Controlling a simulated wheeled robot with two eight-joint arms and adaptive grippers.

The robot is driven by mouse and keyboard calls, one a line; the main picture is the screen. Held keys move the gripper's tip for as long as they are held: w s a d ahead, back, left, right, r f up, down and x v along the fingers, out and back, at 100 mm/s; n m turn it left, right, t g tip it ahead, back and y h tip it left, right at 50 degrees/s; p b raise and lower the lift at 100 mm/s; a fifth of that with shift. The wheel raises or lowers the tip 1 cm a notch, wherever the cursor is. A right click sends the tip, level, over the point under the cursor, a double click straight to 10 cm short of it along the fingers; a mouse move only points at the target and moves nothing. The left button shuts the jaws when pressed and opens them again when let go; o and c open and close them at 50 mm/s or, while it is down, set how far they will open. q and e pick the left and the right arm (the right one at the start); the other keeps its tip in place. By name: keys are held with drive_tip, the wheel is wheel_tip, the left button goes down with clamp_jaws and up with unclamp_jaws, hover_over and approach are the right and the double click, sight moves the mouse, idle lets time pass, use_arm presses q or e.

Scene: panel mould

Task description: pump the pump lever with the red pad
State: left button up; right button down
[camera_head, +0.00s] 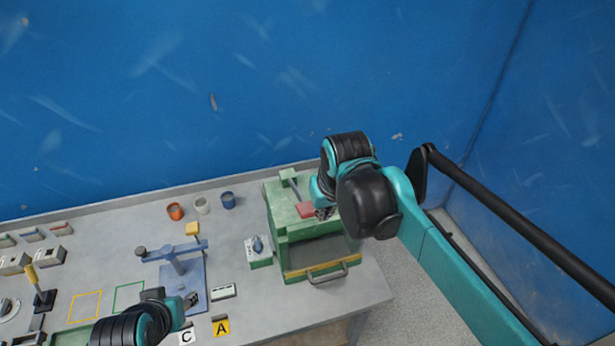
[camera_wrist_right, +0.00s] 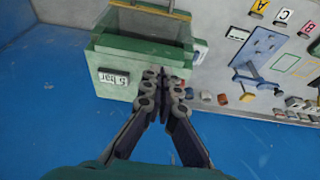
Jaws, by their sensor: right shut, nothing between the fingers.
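The pump lever (camera_head: 293,190) is a grey bar with a green end, on top of a green machine (camera_head: 295,230) in the head view. Its red pad (camera_head: 305,210) is at the near end. My right gripper (camera_head: 323,213) is just right of the red pad; I cannot tell whether they touch. In the right wrist view my right gripper (camera_wrist_right: 165,82) is shut and empty in front of the green machine (camera_wrist_right: 120,65), which has a "5 bar" label. The red pad does not show there. My left gripper (camera_head: 190,300) is low over the bench; its finger gap is unclear.
A drawer-like front with a handle (camera_head: 328,275) is on the machine. A switch box (camera_head: 258,252) stands to its left. A blue stand (camera_head: 180,270), several small cups (camera_head: 202,205) and a yellow-handled lever (camera_head: 38,285) are further left. The blue wall (camera_head: 200,90) is behind.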

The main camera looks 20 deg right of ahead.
drive_tip(key=w+a+r+g+p, duration=0.1)
drive_tip(key=w+r+p, duration=0.2)
drive_tip(key=r, duration=0.3)
drive_tip(key=w+a+r+g+p, duration=0.1)
drive_tip(key=w+r+p, duration=0.1)
drive_tip(key=r+p, duration=0.4)
drive_tip(key=shift+w+r, duration=0.35)
drive_tip(key=shift+w, duration=0.05)
drive_tip(key=shift+f, duration=0.15)
approach(308, 207)
drive_tip(key=f, duration=0.2)
drive_tip(key=w+f, duration=0.1)
drive_tip(key=f, duration=0.2)
drive_tip(key=shift+w+a+f+p, duration=0.1)
drive_tip(key=shift+w+p, duration=0.15)
drive_tip(key=shift+p, duration=0.05)
drive_tip(key=shift+s+f, duration=0.25)
drive_tip(key=shift+f, duration=0.3)
